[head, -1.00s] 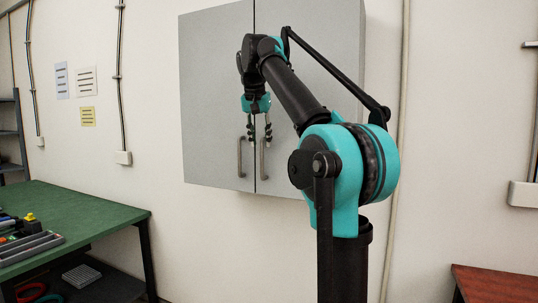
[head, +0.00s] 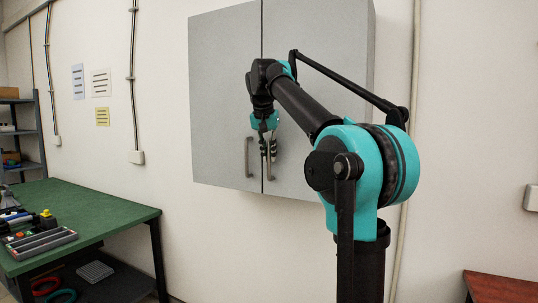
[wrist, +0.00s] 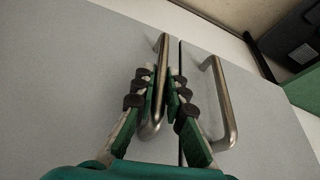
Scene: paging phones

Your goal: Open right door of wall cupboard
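The grey wall cupboard has a left door (head: 222,90) and a right door (head: 325,160), both closed along a vertical seam. The right door's metal handle (head: 269,165) is a vertical bar beside the seam. It also shows in the wrist view (wrist: 153,118), on the left there. The left door's handle (head: 248,158) is free; it shows at right in the wrist view (wrist: 223,105). My gripper (head: 268,152) is at the upper part of the right handle. In the wrist view its fingers (wrist: 160,72) are closed in on both sides of that handle's bar.
A green-topped table (head: 95,205) with tools and a tray stands at the left, with shelves (head: 20,135) behind it. A reddish table (head: 500,285) is at the lower right. The wall around the cupboard is mostly clear.

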